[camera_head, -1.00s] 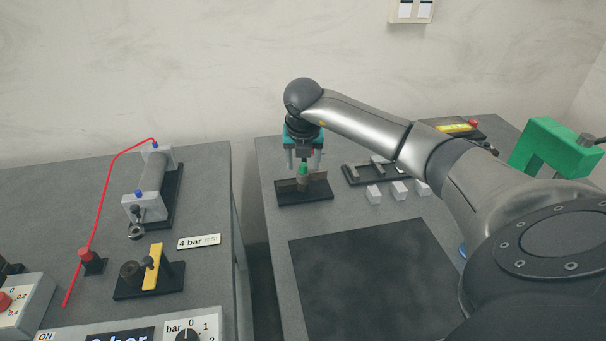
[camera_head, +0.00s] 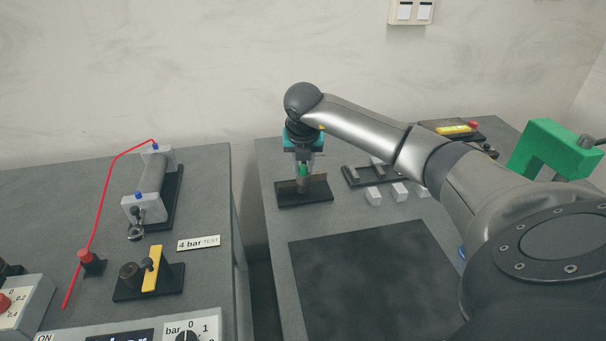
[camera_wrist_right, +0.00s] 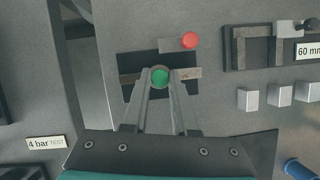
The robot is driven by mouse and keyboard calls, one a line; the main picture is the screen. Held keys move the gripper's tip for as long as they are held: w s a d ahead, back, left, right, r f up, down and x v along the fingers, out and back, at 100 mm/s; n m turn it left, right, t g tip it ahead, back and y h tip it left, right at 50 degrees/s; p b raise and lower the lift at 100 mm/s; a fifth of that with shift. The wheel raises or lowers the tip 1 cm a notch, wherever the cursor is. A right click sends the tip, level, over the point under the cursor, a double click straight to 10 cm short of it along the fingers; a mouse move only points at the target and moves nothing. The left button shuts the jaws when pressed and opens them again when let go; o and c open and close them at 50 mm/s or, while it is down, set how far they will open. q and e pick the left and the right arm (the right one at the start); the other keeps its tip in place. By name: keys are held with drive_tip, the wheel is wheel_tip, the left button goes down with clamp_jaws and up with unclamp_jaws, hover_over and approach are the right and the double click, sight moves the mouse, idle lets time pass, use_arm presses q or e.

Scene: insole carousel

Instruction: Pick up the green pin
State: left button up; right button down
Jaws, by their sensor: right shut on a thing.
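The green pin (camera_head: 303,170) stands upright at the black-based fixture (camera_head: 318,197) on the right table. In the right wrist view its round green top (camera_wrist_right: 160,77) sits between the fingertips. My right gripper (camera_head: 304,174) points down from above and is shut on the green pin. It shows in the right wrist view too (camera_wrist_right: 160,80), with both fingers meeting at the pin. Whether the pin's lower end is clear of the fixture is hidden. My left gripper is in neither current view.
A black rack (camera_head: 362,176) and several light grey blocks (camera_head: 373,195) stand right of the fixture. A red round top (camera_wrist_right: 190,40) lies close beyond the pin. A dark mat (camera_head: 370,280) lies in front. The left table (camera_head: 210,165) holds a cylinder rig, beyond a gap.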

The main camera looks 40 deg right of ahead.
sight(303, 168)
drive_tip(key=shift+r, duration=0.1)
idle(0.3)
wheel_tip(303, 168, up, 20)
drive_tip(key=p, duration=0.3)
idle(0.5)
